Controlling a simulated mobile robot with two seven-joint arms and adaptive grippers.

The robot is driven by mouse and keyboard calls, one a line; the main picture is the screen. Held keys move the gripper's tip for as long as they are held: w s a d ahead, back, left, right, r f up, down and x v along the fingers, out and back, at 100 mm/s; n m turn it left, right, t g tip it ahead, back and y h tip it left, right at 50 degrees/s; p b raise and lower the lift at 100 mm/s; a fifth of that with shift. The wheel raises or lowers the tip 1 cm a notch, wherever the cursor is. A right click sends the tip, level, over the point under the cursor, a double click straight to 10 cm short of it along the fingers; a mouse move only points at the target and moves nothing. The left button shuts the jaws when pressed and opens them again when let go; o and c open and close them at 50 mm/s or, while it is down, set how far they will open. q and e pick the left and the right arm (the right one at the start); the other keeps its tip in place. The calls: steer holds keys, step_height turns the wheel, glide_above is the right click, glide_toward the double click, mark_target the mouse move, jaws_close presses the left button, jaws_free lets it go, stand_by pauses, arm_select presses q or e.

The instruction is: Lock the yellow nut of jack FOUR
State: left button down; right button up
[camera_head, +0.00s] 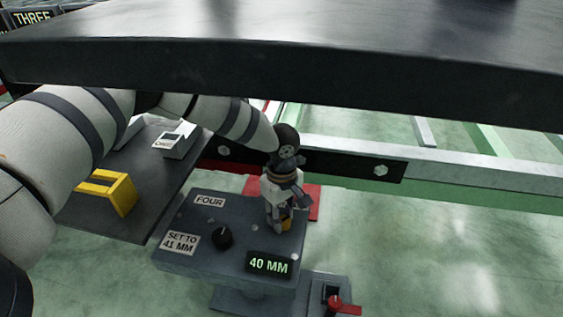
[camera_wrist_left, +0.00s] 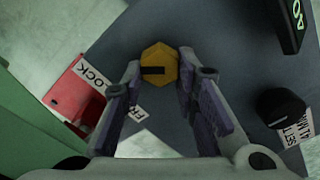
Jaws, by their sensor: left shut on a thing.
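The box of jack FOUR (camera_head: 200,255) has a "FOUR" label, a "SET TO 41 MM" label (camera_head: 184,241), a black knob (camera_head: 222,237) and a display (camera_head: 269,264) reading 40 MM. The yellow nut (camera_head: 286,225) sits at its far right corner, mostly hidden by my left gripper (camera_head: 281,215), which points down onto it. In the left wrist view the hexagonal nut (camera_wrist_left: 159,58) with a dark slot lies between the fingertips of my left gripper (camera_wrist_left: 160,72), which is shut on it. My right gripper is not in view.
A red plate (camera_wrist_left: 68,95) with a "LOCK" label is beside the box. A red-handled switch (camera_head: 338,302) is in front. A large dark slab (camera_head: 330,75) overhangs the arm.

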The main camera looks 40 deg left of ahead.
mark_target(282, 218)
arm_select(q)
steer(key=shift+m, duration=0.6)
steer(key=c, duration=1.2)
jaws_free()
steer(key=shift+f, duration=0.1)
steer(key=shift+c, duration=0.2)
step_height(282, 218, up, 12)
